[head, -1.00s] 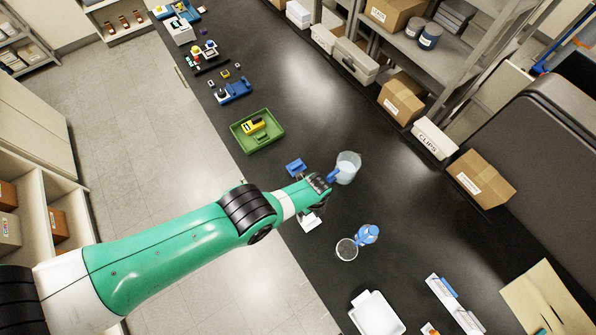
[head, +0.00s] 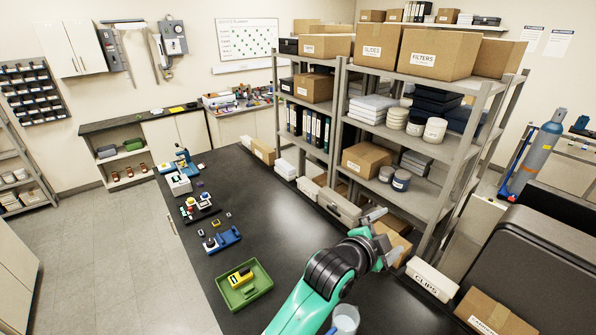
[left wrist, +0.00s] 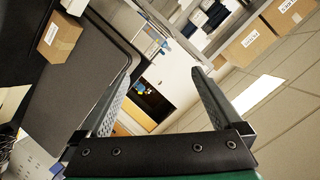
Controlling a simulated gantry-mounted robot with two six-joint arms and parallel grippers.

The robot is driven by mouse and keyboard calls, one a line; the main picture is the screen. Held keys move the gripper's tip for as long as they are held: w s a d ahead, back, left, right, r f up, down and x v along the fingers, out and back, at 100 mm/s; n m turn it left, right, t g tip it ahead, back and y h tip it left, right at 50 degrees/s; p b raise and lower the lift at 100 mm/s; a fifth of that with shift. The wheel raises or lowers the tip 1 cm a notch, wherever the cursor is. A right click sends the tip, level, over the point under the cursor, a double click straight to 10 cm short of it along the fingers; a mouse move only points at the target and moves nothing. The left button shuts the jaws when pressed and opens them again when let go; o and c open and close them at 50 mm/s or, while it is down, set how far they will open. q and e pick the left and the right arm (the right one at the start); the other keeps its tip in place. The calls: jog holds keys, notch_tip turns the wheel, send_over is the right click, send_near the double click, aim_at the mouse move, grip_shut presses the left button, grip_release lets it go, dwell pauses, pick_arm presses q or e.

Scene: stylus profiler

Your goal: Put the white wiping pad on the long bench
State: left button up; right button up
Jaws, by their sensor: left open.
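The long bench (head: 285,225) is black and runs from the bottom of the head view away to the upper left. My left gripper (head: 384,236) is raised in front of the shelving over the bench's right side. In the left wrist view its two fingers (left wrist: 160,74) stand wide apart with nothing between them. I cannot make out the white wiping pad in either current view. My right gripper is not in view.
A green tray (head: 263,284) with a yellow device (head: 241,277) lies on the bench. A clear beaker (head: 346,319) stands close to my left arm. Shelving with boxes (head: 433,54) and a CLIPS bin (head: 432,279) line the right. The bench middle is clear.

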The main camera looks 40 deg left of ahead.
pick_arm(q)
jog(key=s+a+r+n+t, duration=0.1)
jog(key=s+r+n+t, duration=0.45)
jog(key=r, duration=0.85)
jog(key=s+a+r+n+t, duration=0.1)
jog(key=s+r+t, duration=0.2)
jog(key=s+r, duration=0.8)
jog(key=s+r+n+t+h, duration=0.1)
jog(key=s+r+t, duration=0.3)
jog(key=s+r, duration=0.7)
jog(key=shift+a+r+n, duration=0.2)
jog(key=shift+a+n, duration=0.2)
jog(key=shift+n, duration=0.45)
jog(key=shift+t, duration=0.25)
notch_tip(320, 180, down, 20)
jog(key=b, duration=1.9)
jog(key=shift+r+b, duration=0.2)
jog(key=shift+b, duration=0.1)
